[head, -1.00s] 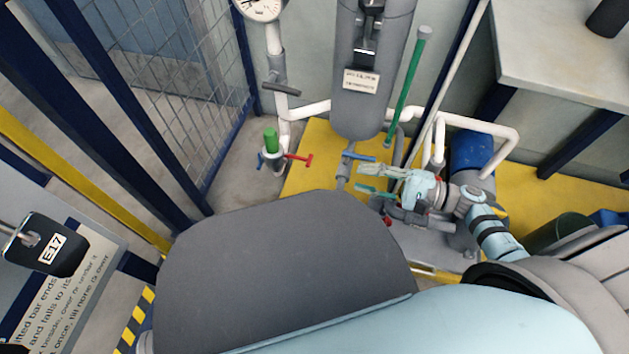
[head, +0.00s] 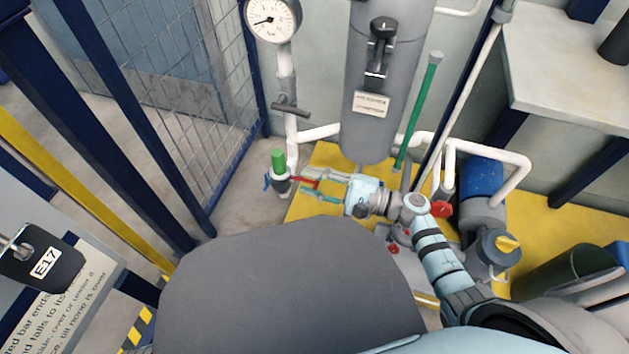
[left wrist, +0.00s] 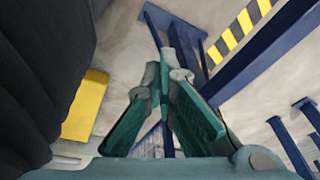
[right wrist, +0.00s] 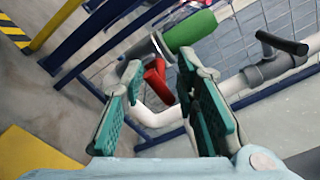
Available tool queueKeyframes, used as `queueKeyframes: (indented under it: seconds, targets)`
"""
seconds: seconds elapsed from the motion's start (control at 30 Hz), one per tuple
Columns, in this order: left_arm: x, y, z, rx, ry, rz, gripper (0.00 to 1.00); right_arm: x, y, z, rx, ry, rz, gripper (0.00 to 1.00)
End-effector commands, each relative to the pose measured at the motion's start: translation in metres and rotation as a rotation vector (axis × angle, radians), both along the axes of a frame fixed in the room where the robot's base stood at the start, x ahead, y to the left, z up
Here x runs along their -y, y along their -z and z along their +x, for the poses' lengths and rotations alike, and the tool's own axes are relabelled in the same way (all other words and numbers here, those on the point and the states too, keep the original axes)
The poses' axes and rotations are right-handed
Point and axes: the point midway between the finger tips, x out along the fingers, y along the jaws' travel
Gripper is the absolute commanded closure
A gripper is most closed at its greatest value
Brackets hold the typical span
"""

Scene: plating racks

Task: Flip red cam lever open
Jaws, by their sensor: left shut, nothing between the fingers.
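The red lever (head: 303,182) sticks out to the right from a small pipe fitting with a green cap (head: 278,160). My right gripper (head: 312,185) is open, with its fingers reaching left on either side of the lever. In the right wrist view the red lever (right wrist: 158,82) shows between the spread fingertips, beyond them or level with them; I cannot tell whether they touch. My left gripper (left wrist: 165,68) is shut and empty in the left wrist view, above the floor; the head view does not show it.
A blue handle (head: 267,182) sits left of the fitting. A grey tank (head: 385,110), white pipes and a pressure gauge (head: 272,18) stand behind. A mesh fence (head: 205,90) borders the left. A red valve handle (head: 441,209) lies right of my right gripper.

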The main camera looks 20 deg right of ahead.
Motion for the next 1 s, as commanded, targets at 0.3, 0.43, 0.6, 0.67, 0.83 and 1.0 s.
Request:
queueKeyframes:
  seconds: [0.3, 0.43, 0.6, 0.67, 0.83, 1.0]
  targets:
    - [0.000, 0.000, 0.001, 0.002, -0.001, 0.000, 1.00, 0.000, -0.001, 0.000, -0.003, -0.001, -0.003, 1.00]
    - [-0.002, 0.020, 0.004, 0.007, -0.015, -0.005, 1.00, 0.000, -0.005, 0.000, -0.017, -0.001, -0.024, 1.00]
    - [-0.008, 0.063, 0.003, 0.034, -0.051, -0.015, 1.00, -0.002, -0.011, 0.000, -0.055, -0.002, -0.080, 1.00]
    - [-0.010, 0.078, -0.001, 0.045, -0.066, -0.019, 1.00, -0.002, -0.013, 0.000, -0.069, -0.003, -0.102, 1.00]
    - [-0.017, 0.108, -0.028, 0.064, -0.100, -0.020, 1.00, -0.003, -0.019, 0.002, -0.112, -0.002, -0.170, 1.00]
    - [-0.030, 0.112, -0.062, 0.023, -0.083, 0.009, 1.00, -0.005, -0.021, 0.002, -0.154, -0.002, -0.236, 1.00]
